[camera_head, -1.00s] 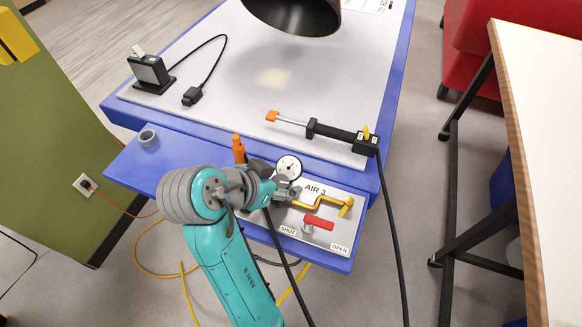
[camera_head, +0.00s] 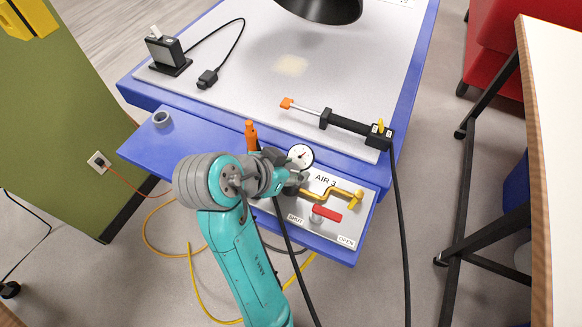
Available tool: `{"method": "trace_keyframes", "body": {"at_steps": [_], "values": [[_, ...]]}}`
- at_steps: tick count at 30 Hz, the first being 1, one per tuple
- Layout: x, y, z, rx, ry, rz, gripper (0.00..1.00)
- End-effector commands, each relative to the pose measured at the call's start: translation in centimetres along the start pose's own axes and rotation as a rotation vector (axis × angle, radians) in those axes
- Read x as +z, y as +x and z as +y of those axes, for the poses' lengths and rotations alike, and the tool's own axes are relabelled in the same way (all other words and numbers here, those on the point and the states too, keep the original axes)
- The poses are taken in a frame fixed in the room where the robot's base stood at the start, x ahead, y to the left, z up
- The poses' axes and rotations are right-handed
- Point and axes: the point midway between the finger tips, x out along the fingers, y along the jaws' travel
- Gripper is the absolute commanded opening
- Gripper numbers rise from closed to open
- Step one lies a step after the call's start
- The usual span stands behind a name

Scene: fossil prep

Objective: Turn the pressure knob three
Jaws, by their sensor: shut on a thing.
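The grey control panel (camera_head: 331,228) marked AIR 3 sits on the blue front ledge of the bench. A round white pressure gauge (camera_head: 300,156) stands at its upper left. My gripper (camera_head: 296,183) is at the panel's left part, just below the gauge, at the left end of the brass pipe (camera_head: 332,191). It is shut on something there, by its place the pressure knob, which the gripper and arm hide. A red valve lever (camera_head: 327,213) lies between the SHUT and OPEN labels, right of my gripper.
An orange-tipped tool (camera_head: 251,135) stands close behind my wrist. A black air pen (camera_head: 345,126) lies on the bench top (camera_head: 235,108). A black hose passes beside my gripper. A grey ring (camera_head: 161,118) sits on the ledge's left.

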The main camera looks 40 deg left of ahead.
Motion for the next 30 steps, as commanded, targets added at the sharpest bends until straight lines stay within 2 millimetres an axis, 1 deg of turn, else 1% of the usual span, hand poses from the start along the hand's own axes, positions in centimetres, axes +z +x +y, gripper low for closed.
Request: {"method": "trace_keyframes", "body": {"at_steps": [8, 21, 30], "values": [[0.14, 0.00, 0.16, -0.116, -0.118, 0.000, 0.06], [0.13, 0.02, 0.16, -0.404, -0.406, -0.001, 0.06], [0.18, 0.01, 0.11, -0.560, -0.562, -0.003, 0.06]]}}
